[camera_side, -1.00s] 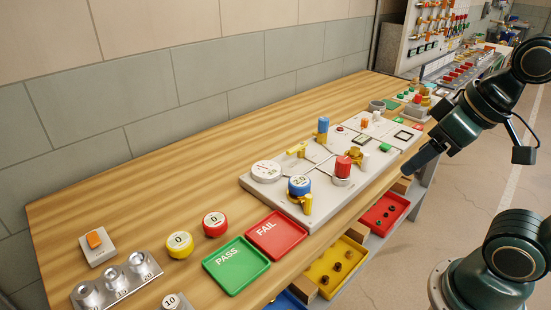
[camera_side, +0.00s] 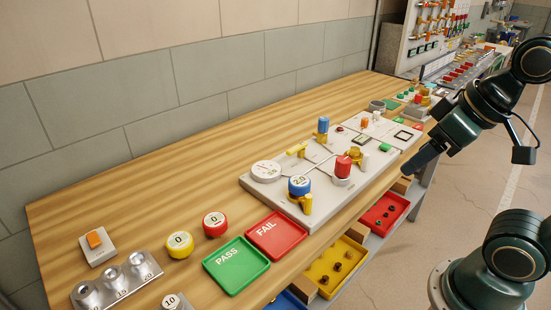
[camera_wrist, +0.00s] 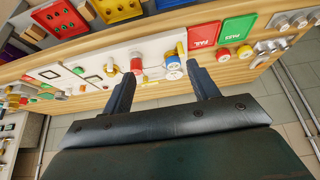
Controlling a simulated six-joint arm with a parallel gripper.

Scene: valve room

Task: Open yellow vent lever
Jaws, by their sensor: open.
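A grey-white valve panel (camera_side: 325,160) lies on the bench with two yellow lever-like parts. One yellow lever (camera_side: 297,150) lies flat near the panel's back edge. The other yellow lever (camera_side: 306,204) stands beside the blue cap marked 2.0 (camera_side: 299,185) at the front left. I cannot tell which is the vent lever. In the wrist view a yellow lever (camera_wrist: 181,49) shows beside the blue cap. My gripper (camera_side: 412,168) is open and empty, off the panel's right front side. Its two fingers (camera_wrist: 158,77) show apart in the wrist view, touching nothing.
A red knob (camera_side: 343,165) and a blue-topped valve (camera_side: 323,127) stand up from the panel. The FAIL tray (camera_side: 276,236) and PASS tray (camera_side: 236,265) lie left of it. Red (camera_side: 385,213) and yellow (camera_side: 334,270) bins sit below the bench edge. The bench behind is clear.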

